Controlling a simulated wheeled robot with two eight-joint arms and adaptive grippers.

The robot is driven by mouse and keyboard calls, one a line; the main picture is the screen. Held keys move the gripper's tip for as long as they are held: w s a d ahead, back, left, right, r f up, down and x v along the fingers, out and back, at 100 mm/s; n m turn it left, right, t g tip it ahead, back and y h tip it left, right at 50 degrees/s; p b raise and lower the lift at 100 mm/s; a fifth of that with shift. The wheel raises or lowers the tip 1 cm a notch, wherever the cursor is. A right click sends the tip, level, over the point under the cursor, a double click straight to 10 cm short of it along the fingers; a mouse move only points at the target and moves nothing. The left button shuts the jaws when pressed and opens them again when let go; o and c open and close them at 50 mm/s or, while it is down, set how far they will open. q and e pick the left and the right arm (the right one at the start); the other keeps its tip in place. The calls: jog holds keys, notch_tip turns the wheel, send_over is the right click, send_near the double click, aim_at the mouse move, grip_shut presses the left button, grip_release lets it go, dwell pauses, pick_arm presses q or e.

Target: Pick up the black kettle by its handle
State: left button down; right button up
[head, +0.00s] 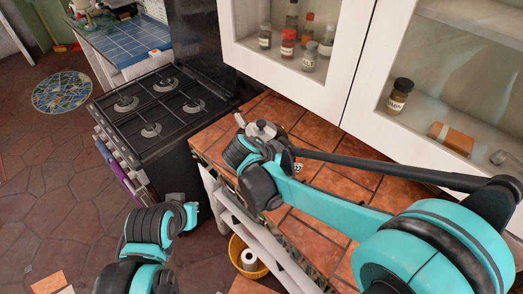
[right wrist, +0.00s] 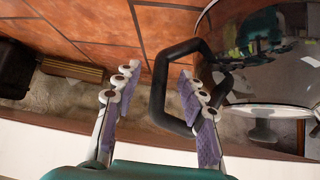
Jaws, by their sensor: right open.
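The black kettle (right wrist: 275,60) stands on the tiled counter at the right of the right wrist view, glossy and dark. Its angular black handle (right wrist: 157,95) sticks out to the left. My right gripper (right wrist: 158,73) is open, its purple-padded fingers on either side of the handle's outer bar. The right finger overlaps the handle loop; I cannot tell whether it touches.
White glass-door cabinets with jars (head: 288,42) hang above the tiled counter (head: 325,178). A black stove (head: 152,105) stands to the left. A yellow bin (head: 240,262) sits below the counter edge. In the right wrist view, a brown block (right wrist: 72,70) lies left of my gripper.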

jog(key=x, duration=0.2)
jog(key=shift+w+d+f, duration=0.15)
jog(key=shift+w+f, duration=0.1)
jog(key=shift+s, duration=0.1)
grip_shut()
jog(key=shift+r, duration=0.1)
jog(key=shift+r, duration=0.1)
